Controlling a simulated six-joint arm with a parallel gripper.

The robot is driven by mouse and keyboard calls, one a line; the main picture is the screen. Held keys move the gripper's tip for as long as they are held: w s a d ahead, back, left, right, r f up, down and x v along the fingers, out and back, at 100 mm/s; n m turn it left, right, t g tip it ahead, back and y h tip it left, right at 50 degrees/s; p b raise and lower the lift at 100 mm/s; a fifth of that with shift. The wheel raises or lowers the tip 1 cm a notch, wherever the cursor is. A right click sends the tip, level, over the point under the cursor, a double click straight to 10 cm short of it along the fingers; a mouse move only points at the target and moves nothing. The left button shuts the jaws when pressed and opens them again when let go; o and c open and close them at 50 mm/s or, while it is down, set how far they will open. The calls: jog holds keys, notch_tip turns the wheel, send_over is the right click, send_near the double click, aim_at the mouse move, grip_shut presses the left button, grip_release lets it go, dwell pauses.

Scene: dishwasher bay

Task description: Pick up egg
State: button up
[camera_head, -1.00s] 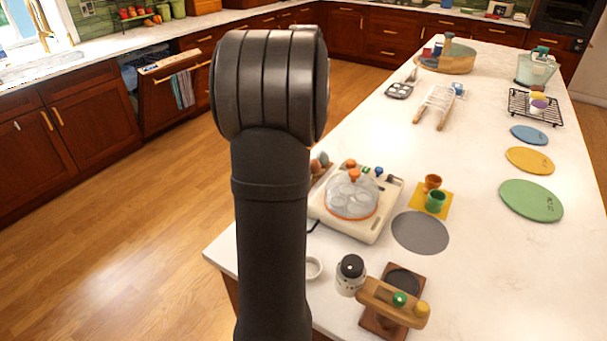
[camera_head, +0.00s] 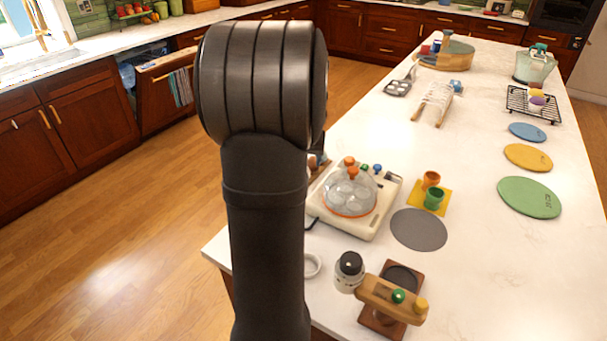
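My dark arm fills the centre-left of the head view, and my gripper is not seen. A small brownish rounded patch, perhaps an egg (camera_head: 312,163), shows just right of my arm, at the left edge of the cooker. A dark shape beside it hides most of that spot, and I cannot tell what it is. The cream egg cooker (camera_head: 372,222) sits on the white counter with a clear dome lid (camera_head: 349,192) on it. The lid has an orange rim and an orange knob.
Right of the cooker are green and orange egg cups (camera_head: 433,199) on a yellow mat and a grey round mat (camera_head: 419,230). In front are a shaker (camera_head: 349,272), a white ring-shaped dish (camera_head: 312,265) and a wooden stand (camera_head: 390,299). The counter's right side holds coloured mats (camera_head: 529,197).

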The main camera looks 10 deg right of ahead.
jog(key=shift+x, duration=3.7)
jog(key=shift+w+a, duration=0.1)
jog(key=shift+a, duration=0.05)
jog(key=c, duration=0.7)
